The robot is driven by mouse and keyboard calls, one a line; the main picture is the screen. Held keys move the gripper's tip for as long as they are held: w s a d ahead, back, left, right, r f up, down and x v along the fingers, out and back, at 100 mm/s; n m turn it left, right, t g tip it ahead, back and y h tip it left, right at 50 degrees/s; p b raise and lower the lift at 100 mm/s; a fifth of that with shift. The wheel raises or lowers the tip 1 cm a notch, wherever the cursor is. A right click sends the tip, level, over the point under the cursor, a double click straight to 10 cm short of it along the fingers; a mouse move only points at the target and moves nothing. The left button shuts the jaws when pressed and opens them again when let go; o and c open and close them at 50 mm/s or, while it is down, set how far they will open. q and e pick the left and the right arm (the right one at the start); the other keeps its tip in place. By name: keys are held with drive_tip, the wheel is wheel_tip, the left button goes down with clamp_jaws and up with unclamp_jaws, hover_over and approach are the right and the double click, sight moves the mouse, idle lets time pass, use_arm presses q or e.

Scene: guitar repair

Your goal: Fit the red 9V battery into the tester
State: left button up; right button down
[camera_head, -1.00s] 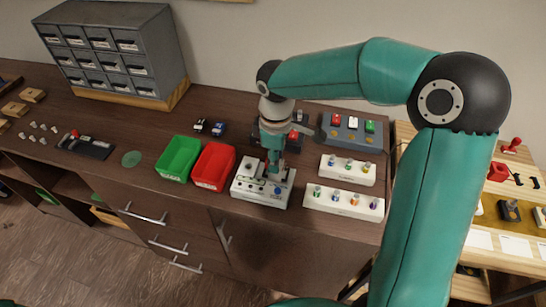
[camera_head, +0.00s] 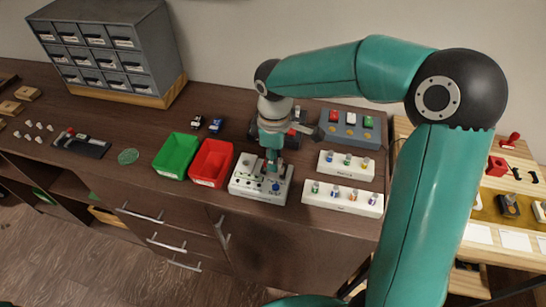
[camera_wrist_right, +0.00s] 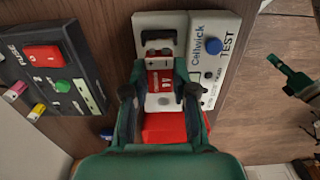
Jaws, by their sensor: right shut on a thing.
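The tester (camera_head: 245,189) is a white box with a blue button, left of the white racks. In the wrist view the tester (camera_wrist_right: 222,22) shows "Cellwick" and "TEST" lettering. My right gripper (camera_head: 272,170) points down over it. In the wrist view the right gripper (camera_wrist_right: 160,92) is shut on the red 9V battery (camera_wrist_right: 160,80), whose top and label show between the fingers. The battery lies over the tester's recess; whether it is fully seated I cannot tell. A teal and black part at the wrist view's right edge may be my left gripper (camera_wrist_right: 296,80); its jaws are unclear.
A red tray (camera_head: 201,180) and a green tray (camera_head: 165,172) stand left of the tester. White racks (camera_head: 312,195) stand to its right. A dark box with red and green buttons (camera_wrist_right: 78,112) lies behind it. The worktop's front edge is close.

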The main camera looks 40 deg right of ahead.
drive_tip(key=shift+f+b, duration=0.75)
drive_tip(key=shift+f, duration=0.3)
idle(0.4)
drive_tip(key=c, duration=0.8)
unclamp_jaws()
drive_tip(key=shift+c, duration=0.2)
drive_tip(key=o, duration=0.4)
drive_tip(key=shift+r, duration=0.2)
drive_tip(key=shift+r+p, duration=2.95)
drive_tip(key=shift+r, duration=0.45)
